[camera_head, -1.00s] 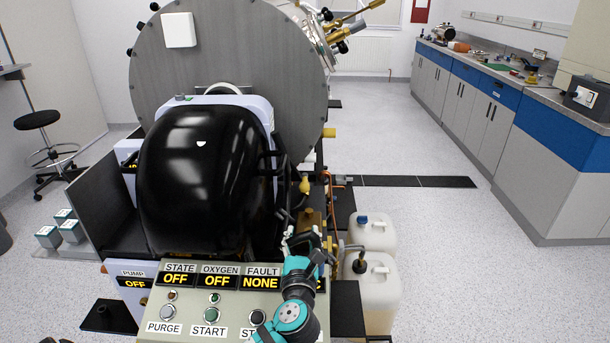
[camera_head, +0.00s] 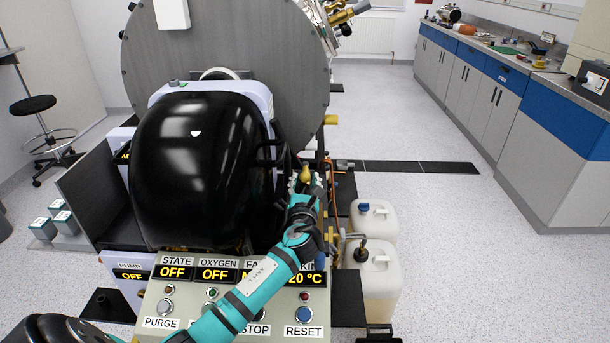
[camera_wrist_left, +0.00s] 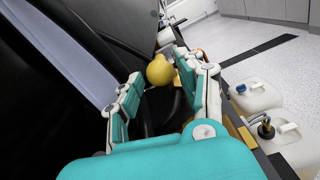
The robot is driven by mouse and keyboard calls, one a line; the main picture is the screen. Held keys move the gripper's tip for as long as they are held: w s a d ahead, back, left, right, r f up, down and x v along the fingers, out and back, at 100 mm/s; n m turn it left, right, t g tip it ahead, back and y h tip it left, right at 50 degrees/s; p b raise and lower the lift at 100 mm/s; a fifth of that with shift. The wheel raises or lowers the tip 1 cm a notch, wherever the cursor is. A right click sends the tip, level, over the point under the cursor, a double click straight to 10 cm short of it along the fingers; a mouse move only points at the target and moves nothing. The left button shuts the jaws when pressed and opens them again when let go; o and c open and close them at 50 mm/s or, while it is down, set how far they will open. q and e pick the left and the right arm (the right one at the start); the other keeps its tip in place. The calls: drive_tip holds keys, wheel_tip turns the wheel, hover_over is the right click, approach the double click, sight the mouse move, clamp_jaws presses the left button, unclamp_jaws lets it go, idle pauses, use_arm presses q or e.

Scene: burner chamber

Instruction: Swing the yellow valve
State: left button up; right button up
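The yellow valve shows as a round yellow knob (camera_head: 305,174) at the right side of the big black rounded housing. In the left wrist view the knob (camera_wrist_left: 159,70) is close ahead, in the gap between the fingertips. My left gripper (camera_head: 305,188) reaches up to it from the front, with its arm crossing over the control panel. In the left wrist view my left gripper (camera_wrist_left: 160,72) has its two fingers clearly apart, one on each side of the knob. I cannot tell whether either finger touches it. The valve's lower part is hidden. My right gripper is not seen.
The control panel (camera_head: 155,300) lies under my left arm, which covers part of its displays. The black housing (camera_head: 195,165) stands close left of the gripper. Two white canisters (camera_head: 374,222) (camera_head: 378,275) stand to the right. The floor further right is free up to the lab bench (camera_head: 560,130).

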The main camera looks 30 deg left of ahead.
sight(305, 170)
use_arm(q)
drive_tip(key=shift+x, duration=1.9)
clamp_jaws()
